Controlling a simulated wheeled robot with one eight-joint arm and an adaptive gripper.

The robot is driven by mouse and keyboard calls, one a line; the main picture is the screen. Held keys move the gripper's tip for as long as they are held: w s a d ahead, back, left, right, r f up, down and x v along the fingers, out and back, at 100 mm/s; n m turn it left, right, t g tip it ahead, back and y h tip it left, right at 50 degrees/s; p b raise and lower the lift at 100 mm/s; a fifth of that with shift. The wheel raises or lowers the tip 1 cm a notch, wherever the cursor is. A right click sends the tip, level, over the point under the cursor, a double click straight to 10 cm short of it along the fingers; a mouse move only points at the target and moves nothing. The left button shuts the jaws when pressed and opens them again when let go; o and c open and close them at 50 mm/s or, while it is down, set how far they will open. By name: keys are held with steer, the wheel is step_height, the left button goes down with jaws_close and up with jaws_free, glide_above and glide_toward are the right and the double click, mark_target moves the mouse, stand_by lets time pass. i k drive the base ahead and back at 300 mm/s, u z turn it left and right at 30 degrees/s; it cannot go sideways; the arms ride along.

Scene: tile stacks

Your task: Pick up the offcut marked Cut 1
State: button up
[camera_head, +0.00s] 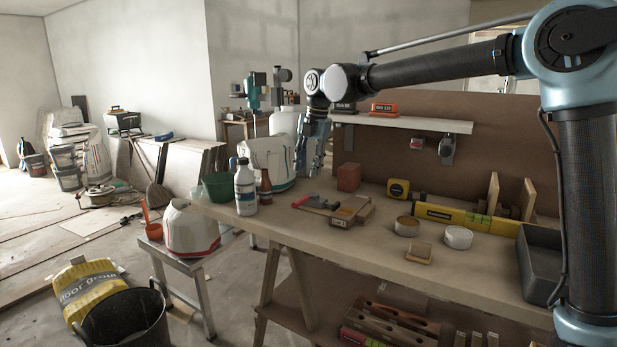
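Small wooden offcuts (350,210) lie in a low pile on the workbench, near its middle. A small square wooden piece (419,252) lies apart near the bench's front edge. My gripper (312,170) hangs above the back of the bench, pointing down, up and to the left of the pile. Its fingers look apart, with nothing between them.
A red-handled clamp (314,203) lies left of the pile. A white bottle (245,187), green bucket (217,187) and red block (349,177) stand nearby. To the right are a tape measure (398,189), two round tins, a yellow level (470,217) and a grey tray (540,262). A shelf (430,124) overhangs the back.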

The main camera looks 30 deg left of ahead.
mark_target(343, 216)
steer(key=k, duration=1)
